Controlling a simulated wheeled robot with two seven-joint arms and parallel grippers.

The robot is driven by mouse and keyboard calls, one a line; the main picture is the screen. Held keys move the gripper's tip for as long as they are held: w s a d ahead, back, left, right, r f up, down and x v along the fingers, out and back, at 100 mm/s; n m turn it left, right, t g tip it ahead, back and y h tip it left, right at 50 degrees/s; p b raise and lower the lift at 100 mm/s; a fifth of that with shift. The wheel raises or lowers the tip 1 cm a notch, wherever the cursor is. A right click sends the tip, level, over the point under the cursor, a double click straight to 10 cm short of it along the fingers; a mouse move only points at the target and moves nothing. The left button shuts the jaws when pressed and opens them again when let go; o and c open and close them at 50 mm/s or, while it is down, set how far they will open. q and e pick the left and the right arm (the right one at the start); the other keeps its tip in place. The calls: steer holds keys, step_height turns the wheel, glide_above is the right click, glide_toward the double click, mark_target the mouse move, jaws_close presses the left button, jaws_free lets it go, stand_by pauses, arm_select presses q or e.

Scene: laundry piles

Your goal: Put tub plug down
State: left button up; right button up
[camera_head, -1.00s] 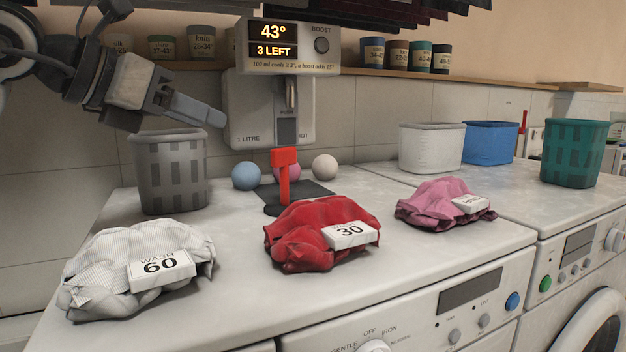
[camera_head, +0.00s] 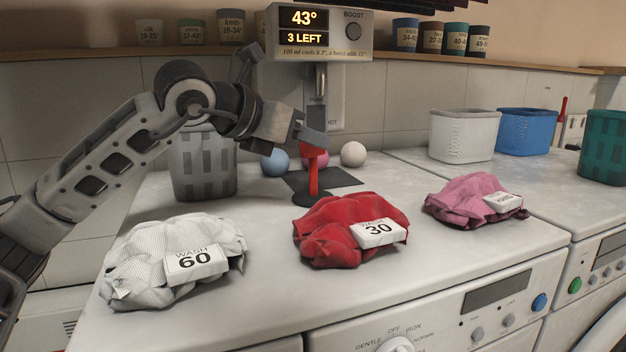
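The tub plug appears to be the upright red handle (camera_head: 313,180) on a flat black round base. It stands on the worktop at the front edge of a dark mat (camera_head: 345,178). My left gripper (camera_head: 312,140) is at the top of the red handle, its fingers overlapping it in the picture. The fingers cover part of the handle's head, and I cannot tell whether they are closed on it. My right gripper is not in view.
Laundry piles in white (camera_head: 175,262), red (camera_head: 330,232) and pink (camera_head: 462,200) lie in front. A grey basket (camera_head: 203,170) stands behind my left arm. Three balls, one blue (camera_head: 275,162), sit behind the plug below the dispenser (camera_head: 320,35). White (camera_head: 462,138) and blue (camera_head: 527,130) tubs stand right.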

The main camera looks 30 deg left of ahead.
arm_select(q)
steer(key=shift+x, duration=1.15)
jaws_close()
